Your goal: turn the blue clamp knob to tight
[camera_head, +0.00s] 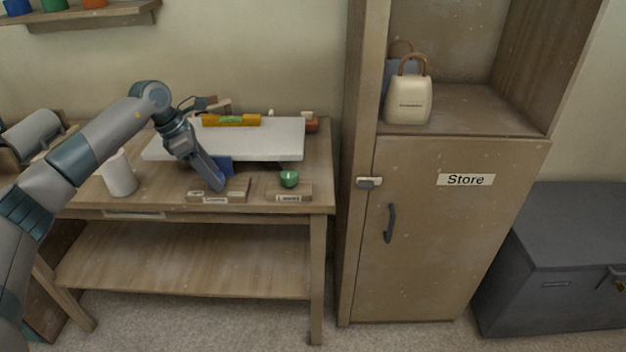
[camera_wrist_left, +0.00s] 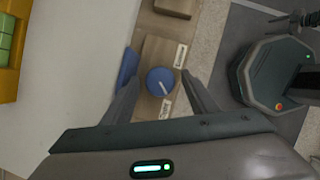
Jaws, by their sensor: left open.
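The blue clamp knob (camera_wrist_left: 160,81) is round, with a white pointer line slanting to the lower right. It sits on a wooden block (camera_wrist_left: 152,53) with two small labels, too small to read. My left gripper (camera_wrist_left: 161,84) is open, with one finger on each side of the knob in the left wrist view; I cannot tell whether they touch it. In the head view, my left gripper (camera_head: 217,185) points down at the block (camera_head: 236,188) and hides the knob. A blue piece (camera_wrist_left: 128,67) stands beside the knob. My right gripper is not in view.
A green knob (camera_head: 289,178) sits on another labelled block to the right. A white board (camera_head: 280,140) with a yellow level (camera_head: 232,120) lies behind. A white cup (camera_head: 118,173) stands left on the workbench (camera_head: 322,180). A Store cabinet (camera_head: 450,230) stands to the right.

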